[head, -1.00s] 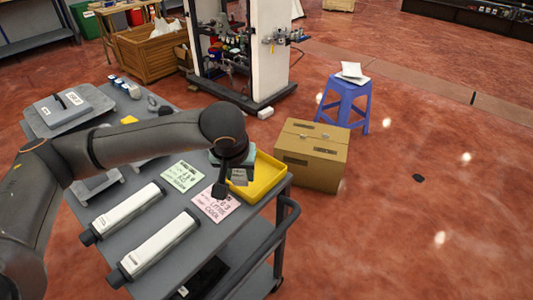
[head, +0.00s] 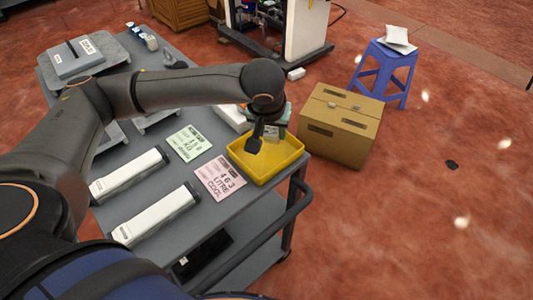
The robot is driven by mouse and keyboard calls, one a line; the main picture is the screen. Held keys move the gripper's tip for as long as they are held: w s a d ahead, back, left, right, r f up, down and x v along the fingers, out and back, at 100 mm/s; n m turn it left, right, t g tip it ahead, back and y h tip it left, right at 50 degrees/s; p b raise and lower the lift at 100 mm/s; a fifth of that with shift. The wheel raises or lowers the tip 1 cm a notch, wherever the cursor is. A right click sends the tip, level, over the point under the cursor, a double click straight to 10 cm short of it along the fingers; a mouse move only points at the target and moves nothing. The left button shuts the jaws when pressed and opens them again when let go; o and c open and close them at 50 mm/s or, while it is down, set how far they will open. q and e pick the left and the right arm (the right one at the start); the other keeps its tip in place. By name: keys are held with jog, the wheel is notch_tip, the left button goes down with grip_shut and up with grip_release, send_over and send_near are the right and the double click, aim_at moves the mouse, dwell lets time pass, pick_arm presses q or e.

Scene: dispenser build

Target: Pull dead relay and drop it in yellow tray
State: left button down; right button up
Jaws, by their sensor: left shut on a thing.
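The yellow tray (head: 262,173) sits on the far right corner of the grey cart, open side up. My left gripper (head: 263,137) is over the tray's back part, pointing down. It is shut on a small grey block, the relay (head: 272,131), which is mostly hidden by the finger and wrist. I cannot tell whether the relay touches the tray. The visible tray floor is empty. My right gripper is not in view.
The grey cart (head: 221,226) carries a green card (head: 190,143), a pink card (head: 219,177) and two long white units (head: 157,213). A cardboard box (head: 338,127) stands beside the cart, and a blue stool (head: 385,70) stands behind it.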

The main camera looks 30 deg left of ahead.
pick_arm(q)
notch_tip(320, 180, down, 2)
jog(key=shift+b, duration=0.3)
jog(key=shift+c, duration=1.7)
grip_release()
jog(key=v, duration=1.2)
jog(key=shift+s+r, duration=0.15)
jog(key=shift+r, duration=0.1)
jog(key=shift+d, duration=0.1)
